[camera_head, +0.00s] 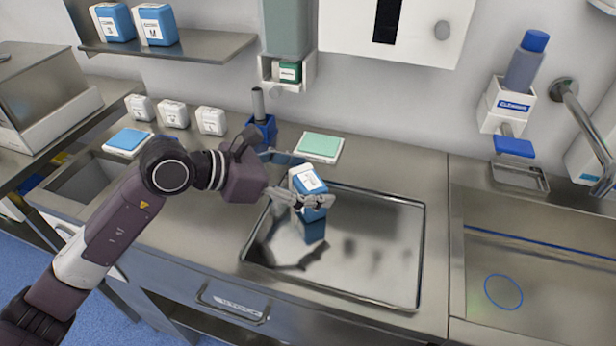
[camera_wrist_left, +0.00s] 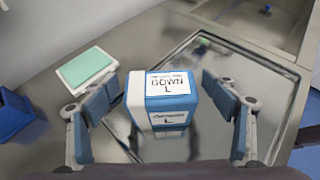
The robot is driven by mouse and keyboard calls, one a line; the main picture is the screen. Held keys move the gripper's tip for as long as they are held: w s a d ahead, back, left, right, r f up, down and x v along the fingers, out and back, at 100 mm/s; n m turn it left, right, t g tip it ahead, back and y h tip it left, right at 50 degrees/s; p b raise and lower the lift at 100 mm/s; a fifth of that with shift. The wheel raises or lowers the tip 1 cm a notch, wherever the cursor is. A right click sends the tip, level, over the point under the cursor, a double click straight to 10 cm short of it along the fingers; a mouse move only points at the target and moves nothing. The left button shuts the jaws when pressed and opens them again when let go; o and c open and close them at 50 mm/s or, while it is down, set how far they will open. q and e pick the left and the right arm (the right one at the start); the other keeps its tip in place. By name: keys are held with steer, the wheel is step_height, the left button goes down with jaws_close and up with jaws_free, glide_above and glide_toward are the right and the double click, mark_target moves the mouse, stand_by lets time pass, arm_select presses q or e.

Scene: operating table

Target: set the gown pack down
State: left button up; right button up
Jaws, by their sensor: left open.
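The gown pack (camera_head: 308,186) is a blue and white block on the left part of a shiny steel tray (camera_head: 385,303). In the left wrist view the gown pack (camera_wrist_left: 168,98) shows a label reading "GOWN L" and stands over the tray (camera_wrist_left: 270,62). My left gripper (camera_head: 305,203) is around the pack in the head view. In the left wrist view its two blue-padded fingers (camera_wrist_left: 165,122) are spread, one on each side, with gaps to the pack. The pack's underside is hidden. My right gripper is not in view.
A green-topped pad (camera_head: 320,146) and a blue holder (camera_head: 262,130) lie behind the tray. Several white packs (camera_head: 173,114) stand at the back left. A sink (camera_head: 540,270) is at the right. The counter between tray and sink is clear.

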arm_select(q)
steer(key=shift+r, duration=0.15)
steer(key=shift+a+r, duration=0.15)
steer(key=shift+a, duration=0.1)
steer(key=v, duration=1.1)
steer(key=shift+s+a, duration=0.15)
steer(key=shift+s, duration=0.05)
